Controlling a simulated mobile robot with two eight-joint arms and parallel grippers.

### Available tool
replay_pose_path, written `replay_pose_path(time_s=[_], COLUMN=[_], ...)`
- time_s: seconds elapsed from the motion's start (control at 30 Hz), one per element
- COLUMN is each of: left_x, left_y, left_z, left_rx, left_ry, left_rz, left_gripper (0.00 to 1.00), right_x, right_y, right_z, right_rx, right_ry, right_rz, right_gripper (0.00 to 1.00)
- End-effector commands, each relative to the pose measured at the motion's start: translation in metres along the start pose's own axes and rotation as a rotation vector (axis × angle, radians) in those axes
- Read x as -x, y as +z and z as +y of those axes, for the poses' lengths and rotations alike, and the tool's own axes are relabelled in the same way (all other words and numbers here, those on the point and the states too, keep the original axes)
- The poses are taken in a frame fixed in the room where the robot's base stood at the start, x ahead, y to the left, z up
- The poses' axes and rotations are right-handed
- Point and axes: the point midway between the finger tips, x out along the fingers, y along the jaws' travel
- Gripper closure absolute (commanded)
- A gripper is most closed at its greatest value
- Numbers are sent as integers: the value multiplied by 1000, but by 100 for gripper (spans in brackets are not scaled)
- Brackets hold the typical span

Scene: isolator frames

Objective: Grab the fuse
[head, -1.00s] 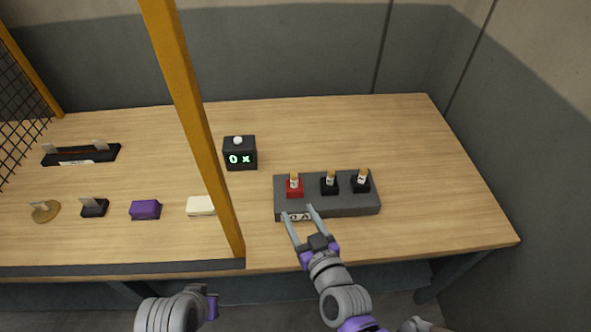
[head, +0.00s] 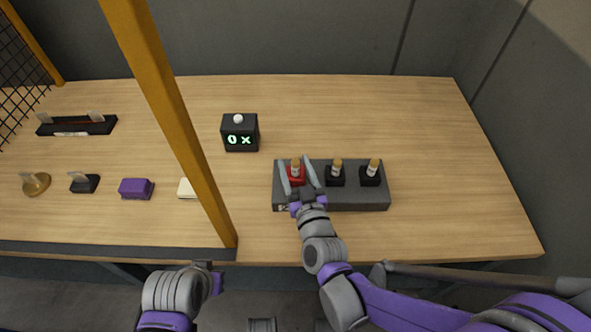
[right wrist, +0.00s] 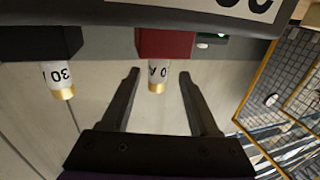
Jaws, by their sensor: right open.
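A white fuse with a gold cap (head: 296,170) stands upright in a red holder (head: 299,182) at the left end of a dark grey block (head: 345,198). In the right wrist view the fuse (right wrist: 157,76) pokes out of the red holder (right wrist: 166,43). My right gripper (head: 297,165) is open, its fingers on either side of this fuse with gaps to both. In the right wrist view the gripper (right wrist: 159,76) spans it too. Two similar fuses stand in black holders, one in the middle (head: 337,167) and one at right (head: 373,166). My left gripper (head: 214,279) is low, its fingers unclear.
A black box with a green display (head: 240,133) stands behind the block. A yellow post (head: 170,110) rises left of it. Left of the post lie a purple block (head: 136,189), a white block (head: 187,188) and other small fixtures. The table's back and right are clear.

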Motion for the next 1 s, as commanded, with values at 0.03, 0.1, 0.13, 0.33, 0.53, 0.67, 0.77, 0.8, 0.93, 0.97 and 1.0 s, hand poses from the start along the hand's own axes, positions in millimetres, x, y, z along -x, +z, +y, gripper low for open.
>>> replay_pose_path(time_s=[0.03, 0.1, 0.13, 0.33, 0.53, 0.67, 0.77, 0.8, 0.93, 0.97, 1.0], left_x=[-3, -5, -5, -6, -6, -6, -6, -6, -6, -6, -6], left_y=[1, 2, 2, 2, 2, 2, 2, 2, 2, 2, 2], left_z=[0, 0, 0, 0, 0, 0, 0, 0, 0, 0, 0], left_rx=[0, 0, 0, 0, 0, 0, 0, 0, 0, 0, 0], left_ry=[0, 0, 0, 0, 0, 0, 0, 0, 0, 0, 0], left_rz=[-1, -2, -2, -2, -2, -2, -2, -2, -2, -2, -2], left_gripper=[100, 100, 100, 100, 100, 100, 100, 100, 100, 100, 100], right_x=[-9, -21, -25, -40, -40, -40, -40, -40, -40, -40, -40], right_y=[2, 2, 2, 1, 1, 1, 1, 1, 1, 1, 1], right_z=[2, 4, 4, 3, 3, 3, 3, 3, 3, 3, 3], right_rx=[1, 0, 1, 0, 0, 0, 0, 0, 0, 0, 0], right_ry=[2, 2, 1, 0, 0, 0, 0, 0, 0, 0, 0], right_rz=[-1, -1, -1, 0, 0, 0, 0, 0, 0, 0, 0], right_gripper=[38, 38, 38, 38, 38, 62, 80, 87, 100, 100, 100])
